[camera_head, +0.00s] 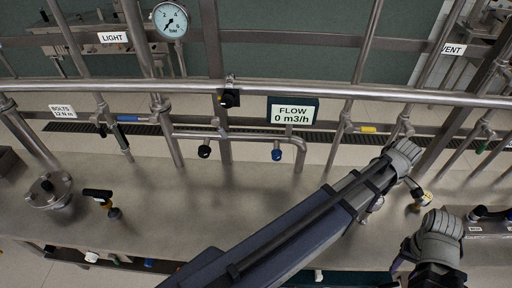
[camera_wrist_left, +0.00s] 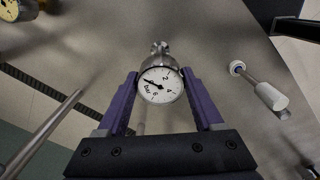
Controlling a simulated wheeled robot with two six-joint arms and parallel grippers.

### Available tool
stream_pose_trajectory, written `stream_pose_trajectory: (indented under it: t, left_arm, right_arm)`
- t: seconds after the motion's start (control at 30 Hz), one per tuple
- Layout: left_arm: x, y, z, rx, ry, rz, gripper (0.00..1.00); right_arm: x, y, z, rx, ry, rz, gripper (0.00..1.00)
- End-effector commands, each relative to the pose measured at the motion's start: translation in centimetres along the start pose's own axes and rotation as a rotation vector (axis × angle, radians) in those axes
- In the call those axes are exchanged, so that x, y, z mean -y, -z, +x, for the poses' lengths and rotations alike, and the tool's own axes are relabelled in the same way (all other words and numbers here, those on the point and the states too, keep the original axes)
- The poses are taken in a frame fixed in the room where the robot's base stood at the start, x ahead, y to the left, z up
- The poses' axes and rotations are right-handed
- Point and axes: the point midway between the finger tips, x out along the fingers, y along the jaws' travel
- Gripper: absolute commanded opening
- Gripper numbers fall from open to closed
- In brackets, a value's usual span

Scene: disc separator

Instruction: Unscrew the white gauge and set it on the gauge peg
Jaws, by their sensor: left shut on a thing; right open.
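The white gauge (camera_wrist_left: 160,88), a round dial with black figures, is in the middle of the left wrist view. My left gripper (camera_wrist_left: 160,80) is shut on it, with a purple finger on each side. A metal fitting (camera_wrist_left: 160,48) shows just behind the gauge; I cannot tell whether the two are joined. In the head view my left arm reaches over the bench to the right, and its grey wrist (camera_head: 402,158) hides most of the held gauge. My right gripper (camera_head: 435,262) is lower right, open, its fingers mostly out of sight. I cannot make out the gauge peg for certain.
A yellow-rimmed gauge (camera_head: 426,199) stands right of my left wrist. A metal post with a white cylinder (camera_wrist_left: 272,96) is right of the held gauge in the wrist view. Pipes (camera_head: 240,87) and a flow display (camera_head: 292,111) run behind the bench. The bench's middle (camera_head: 240,190) is fairly clear.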

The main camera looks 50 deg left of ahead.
Motion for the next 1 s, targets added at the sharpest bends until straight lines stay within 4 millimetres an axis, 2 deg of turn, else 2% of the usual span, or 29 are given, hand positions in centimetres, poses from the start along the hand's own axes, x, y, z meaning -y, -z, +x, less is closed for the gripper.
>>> stream_pose_trajectory:
  t: [0.2,0.53,0.8,1.0]
  left_arm:
    - [0.01,-0.02,-0.01,0.000,0.001,-0.154,0.01]
    - [0.02,-0.02,0.00,0.000,0.001,-0.187,0.01]
    - [-0.01,-0.01,-0.02,0.000,0.001,-0.421,0.01]
    - [0.03,-0.02,0.00,0.001,0.002,-0.442,0.01]
  right_arm:
    - [0.00,0.00,-0.01,0.000,0.000,0.000,0.50]
    - [0.00,0.00,0.00,0.000,0.000,0.000,0.50]
    - [0.00,0.00,-0.02,0.000,0.000,0.000,0.50]
    - [0.00,0.00,0.00,0.000,0.000,0.000,0.50]
